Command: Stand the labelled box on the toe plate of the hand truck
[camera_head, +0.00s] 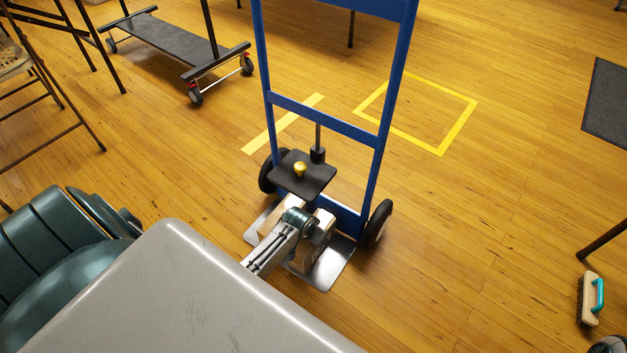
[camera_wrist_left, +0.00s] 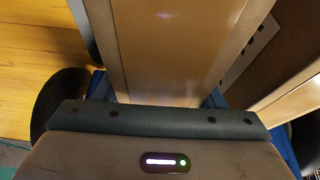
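The blue hand truck (camera_head: 325,119) stands upright in the middle of the head view, its silver toe plate (camera_head: 324,275) flat on the floor towards me. The tan box (camera_head: 301,259) is low over the toe plate, mostly hidden by my left arm. I cannot tell whether it touches the plate. My left gripper (camera_head: 318,226) is at the box; its fingers are not clear. In the left wrist view a brown box face (camera_wrist_left: 180,45) runs up from the gripper's teal bar. I cannot tell whether the gripper is closed on it. My right gripper is out of view.
A dark plate with a gold knob (camera_head: 301,169) hides part of the area in front of the truck frame. A low black cart (camera_head: 165,42) stands at back left. A yellow tape square (camera_head: 458,127) marks the floor. A brush (camera_head: 591,298) is at right. The right floor is mostly clear.

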